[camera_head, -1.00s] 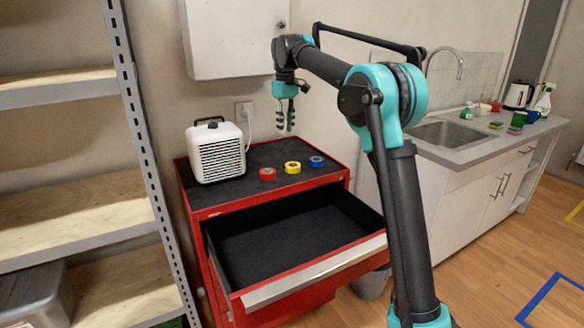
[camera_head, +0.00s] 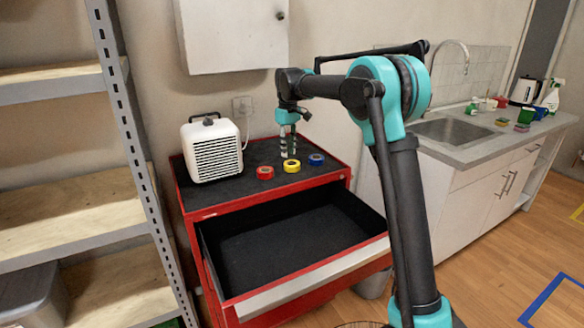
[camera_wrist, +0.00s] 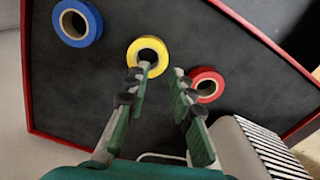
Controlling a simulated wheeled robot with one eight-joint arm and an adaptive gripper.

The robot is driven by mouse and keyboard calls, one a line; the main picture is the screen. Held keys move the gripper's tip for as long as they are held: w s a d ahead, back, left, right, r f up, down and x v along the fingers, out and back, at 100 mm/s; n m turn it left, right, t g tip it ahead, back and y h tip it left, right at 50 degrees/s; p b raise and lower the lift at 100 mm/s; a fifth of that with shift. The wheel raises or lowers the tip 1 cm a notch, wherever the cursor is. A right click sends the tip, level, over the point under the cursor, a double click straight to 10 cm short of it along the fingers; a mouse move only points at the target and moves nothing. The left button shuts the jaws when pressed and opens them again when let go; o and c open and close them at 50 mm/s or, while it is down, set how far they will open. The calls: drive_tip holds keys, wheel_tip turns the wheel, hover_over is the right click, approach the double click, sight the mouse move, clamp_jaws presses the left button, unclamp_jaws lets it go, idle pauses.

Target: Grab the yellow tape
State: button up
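The yellow tape (camera_head: 291,166) lies flat on the black top of the red tool cabinet, between a red tape (camera_head: 265,172) and a blue tape (camera_head: 317,160). In the wrist view the yellow tape (camera_wrist: 148,56) is just beyond the fingertips, nearer the left finger, which overlaps its lower edge. My gripper (camera_head: 287,156) points down above the cabinet top, behind the yellow tape in the head view. In the wrist view my gripper (camera_wrist: 158,74) is open, with nothing between its fingers. The red tape (camera_wrist: 207,84) is close to the right finger; the blue tape (camera_wrist: 78,22) is at upper left.
A white heater (camera_head: 212,150) stands at the left on the cabinet top. The top drawer (camera_head: 300,279) of the cabinet is pulled open and looks empty. A metal shelf (camera_head: 75,140) is at the left, and a sink counter (camera_head: 460,150) at the right.

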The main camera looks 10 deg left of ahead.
sight(288, 165)
drive_tip(key=shift+s+a+f, duration=0.1)
drive_tip(key=shift+a+f, duration=0.05)
drive_tip(key=shift+f, duration=2.9)
clamp_jaws()
